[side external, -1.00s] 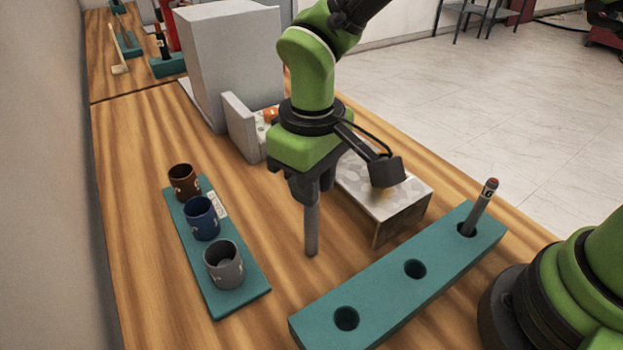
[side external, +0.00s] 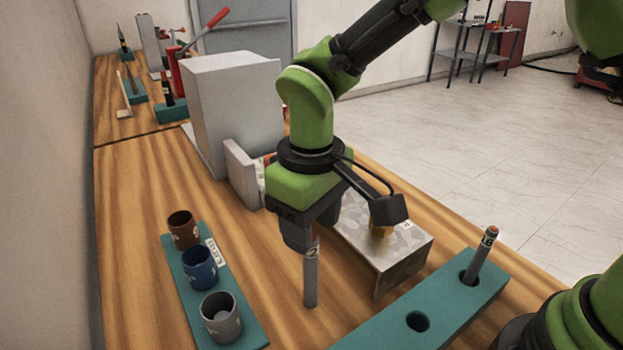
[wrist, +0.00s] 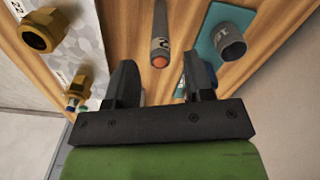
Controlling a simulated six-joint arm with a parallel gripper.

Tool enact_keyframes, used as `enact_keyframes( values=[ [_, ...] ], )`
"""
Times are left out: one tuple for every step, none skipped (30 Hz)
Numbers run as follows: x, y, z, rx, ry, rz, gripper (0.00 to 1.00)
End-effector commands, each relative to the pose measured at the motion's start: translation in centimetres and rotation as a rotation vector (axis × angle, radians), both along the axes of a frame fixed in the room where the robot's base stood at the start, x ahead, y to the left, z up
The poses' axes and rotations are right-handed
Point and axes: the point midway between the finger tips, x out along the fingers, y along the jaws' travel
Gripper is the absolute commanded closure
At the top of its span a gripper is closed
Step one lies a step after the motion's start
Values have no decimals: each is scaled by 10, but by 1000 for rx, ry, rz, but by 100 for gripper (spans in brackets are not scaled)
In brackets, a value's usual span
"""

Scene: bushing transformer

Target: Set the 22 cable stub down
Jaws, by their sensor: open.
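The grey cable stub (side external: 311,278) stands upright on the bare wood of the bench, with a label starting with 2 near its top. In the wrist view the stub (wrist: 160,36) shows its orange-tipped end, between and beyond my two fingers. My gripper (side external: 298,240) is open and sits just beside and above the stub's top in the side view. In the wrist view my gripper (wrist: 160,76) has its fingers spread wide, with nothing between them touching the stub.
A teal rack (side external: 380,338) with holes lies in front; another stub (side external: 483,255) leans in its right hole. A teal tray (side external: 250,336) holds brown, blue and grey cups at left. A metal box (side external: 385,262) with brass fittings (wrist: 42,30) is right of the stub.

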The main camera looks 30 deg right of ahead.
Motion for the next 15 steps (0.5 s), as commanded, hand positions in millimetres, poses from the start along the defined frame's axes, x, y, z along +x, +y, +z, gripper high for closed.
enact_keyframes(
  values=[
    [1, 1, 12, 5, -7, 0, 52],
    [1, 1, 19, 5, -8, 0, 52],
    [1, 1, 29, 5, -8, 0, 52],
    [1, 1, 36, 5, -8, 0, 52],
    [1, 0, 43, 5, -8, -1, 52],
    [1, 1, 52, 5, -7, 0, 52],
    [1, 1, 58, 5, -7, 0, 52],
    [1, 0, 64, 5, -7, -1, 52],
    [0, 0, 72, 4, -6, 0, 52],
    [1, 0, 77, 4, -6, 0, 52],
    [1, 0, 81, 3, -4, 0, 52],
    [1, 0, 86, 3, -4, 0, 52],
    [1, 0, 89, 2, -3, 1, 52],
    [0, 0, 92, 2, -3, 0, 52],
    [0, 0, 95, 1, -3, 0, 52]
  ],
)
